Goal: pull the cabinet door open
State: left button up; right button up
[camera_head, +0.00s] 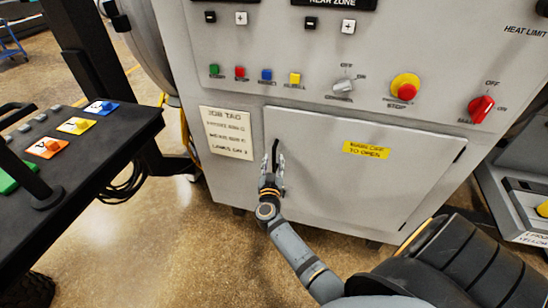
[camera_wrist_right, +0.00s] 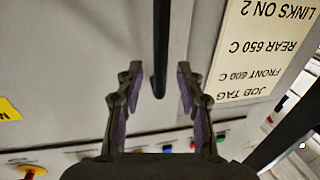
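The grey cabinet door (camera_head: 350,185) is on the lower front of the furnace cabinet in the head view and looks shut. It has a yellow label (camera_head: 366,150) and small dark hinges on its right edge. Its black bar handle (camera_head: 276,149) stands upright near the left edge. My right gripper (camera_head: 272,165) is at the handle. In the right wrist view, the handle (camera_wrist_right: 160,45) runs between the two open fingers (camera_wrist_right: 158,80), with a gap visible on each side. I cannot tell how deep it sits between them. My left gripper is not in view.
Above the door are several buttons, a red-and-yellow stop button (camera_head: 404,86) and a red rotary switch (camera_head: 481,109). A job tag (camera_head: 226,133) is left of the door. A black bench (camera_head: 60,190) stands at left, a grey unit (camera_head: 515,200) at right. Bare floor lies between.

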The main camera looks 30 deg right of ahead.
jog(key=shift+x, duration=1.3)
grip_shut()
